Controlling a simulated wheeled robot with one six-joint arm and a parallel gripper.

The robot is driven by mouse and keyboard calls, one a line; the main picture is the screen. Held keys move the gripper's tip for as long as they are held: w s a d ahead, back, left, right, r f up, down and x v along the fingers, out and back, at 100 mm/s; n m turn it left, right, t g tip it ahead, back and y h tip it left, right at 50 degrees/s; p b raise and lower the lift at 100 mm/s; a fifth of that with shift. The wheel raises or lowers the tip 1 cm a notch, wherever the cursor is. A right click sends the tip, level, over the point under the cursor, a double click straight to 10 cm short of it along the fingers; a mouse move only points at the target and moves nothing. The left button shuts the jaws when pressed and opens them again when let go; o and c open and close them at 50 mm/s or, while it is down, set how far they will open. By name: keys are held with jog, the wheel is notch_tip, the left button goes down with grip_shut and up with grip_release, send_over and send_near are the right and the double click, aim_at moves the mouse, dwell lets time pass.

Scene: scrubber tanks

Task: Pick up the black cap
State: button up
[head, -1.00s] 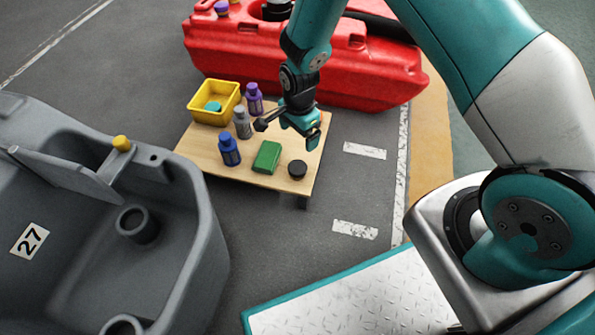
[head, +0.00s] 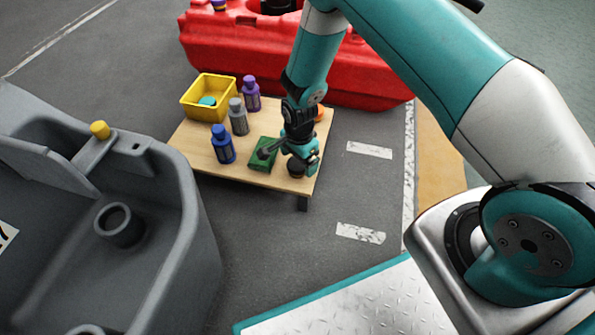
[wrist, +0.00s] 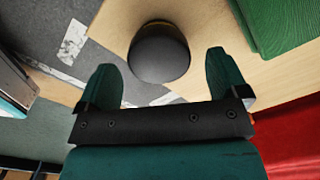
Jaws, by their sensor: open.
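The black cap (wrist: 159,53) stands on the wooden table near its front right corner. In the wrist view it lies just beyond my fingertips, near the middle of the gap between them. In the head view the cap (head: 296,169) is partly hidden by my gripper. My gripper (head: 300,160) is open and empty, pointing down over the cap; its two teal fingers (wrist: 165,80) are spread apart in the wrist view. I cannot tell whether the fingertips reach down to the cap's height.
On the wooden table (head: 200,150), a green block (head: 262,152) lies left of the cap. Blue (head: 223,145), grey (head: 238,117) and purple (head: 251,95) bottles and a yellow bin (head: 187,101) stand farther back. A red tank (head: 370,75) is behind, a grey tank (head: 190,240) at left.

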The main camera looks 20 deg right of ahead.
notch_tip(320, 180, down, 3)
jog(key=shift+r+b, duration=0.2)
jog(key=shift+b, duration=0.3)
jog(key=shift+r, duration=0.1)
jog(key=c, duration=1)
jog(key=shift+r, duration=0.1)
